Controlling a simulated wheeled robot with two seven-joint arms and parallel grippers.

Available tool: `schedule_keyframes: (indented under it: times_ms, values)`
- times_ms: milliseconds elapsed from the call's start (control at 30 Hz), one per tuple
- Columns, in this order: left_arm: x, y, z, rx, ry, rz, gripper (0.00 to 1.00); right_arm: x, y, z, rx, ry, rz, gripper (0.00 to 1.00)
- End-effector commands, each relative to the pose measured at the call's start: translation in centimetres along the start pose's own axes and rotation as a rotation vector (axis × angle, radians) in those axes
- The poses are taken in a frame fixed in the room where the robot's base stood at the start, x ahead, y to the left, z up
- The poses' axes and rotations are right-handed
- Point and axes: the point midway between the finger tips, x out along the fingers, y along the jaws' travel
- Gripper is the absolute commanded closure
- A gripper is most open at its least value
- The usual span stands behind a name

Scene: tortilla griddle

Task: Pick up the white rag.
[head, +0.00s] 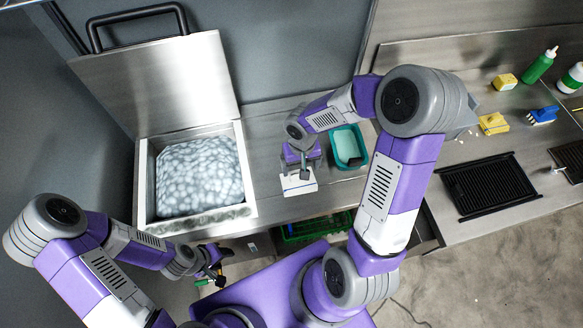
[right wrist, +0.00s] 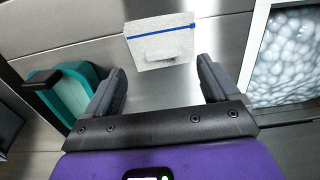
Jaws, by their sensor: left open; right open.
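The white rag (head: 296,187) lies flat on the steel counter, partly covered by my right gripper (head: 304,173) in the head view. In the right wrist view the rag (right wrist: 160,52) shows as a white square with a blue stripe. It lies beyond the fingertips of my right gripper (right wrist: 162,75), roughly centred between them. The right gripper is open and empty, with the rag not between its fingers. My left gripper (head: 214,272) is open, low at the counter's front edge, away from the rag.
A teal container (head: 362,158) stands right of the rag. An open ice bin (head: 248,195) with white ice is to the left, its lid (head: 165,85) raised. A black grate (head: 490,186), yellow sponges, a blue brush and bottles are farther right.

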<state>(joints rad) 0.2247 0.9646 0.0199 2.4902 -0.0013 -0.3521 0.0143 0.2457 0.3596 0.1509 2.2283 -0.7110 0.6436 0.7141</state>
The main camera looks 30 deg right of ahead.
Motion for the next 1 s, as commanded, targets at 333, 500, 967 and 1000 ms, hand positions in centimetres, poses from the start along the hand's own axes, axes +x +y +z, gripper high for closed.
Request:
schedule_keyframes:
  times_ms: [333,500,967,1000]
  values:
    - [0.5,-0.2,0.0,-0.001,-0.001,0.000,0.49,4.1,-0.3,-0.4,-0.001,-0.006,-0.001,0.12]
    - [0.8,-0.3,0.0,0.000,0.000,0.000,0.49,6.5,-0.5,-0.7,-0.001,-0.005,-0.001,0.12]
    - [0.8,-0.3,0.0,0.000,0.000,0.000,0.49,7.2,-0.5,-0.8,0.000,-0.001,-0.001,0.29]
    - [0.8,-0.3,0.0,0.000,0.000,0.000,0.49,7.2,-0.5,-0.8,0.000,-0.001,-0.001,0.35]
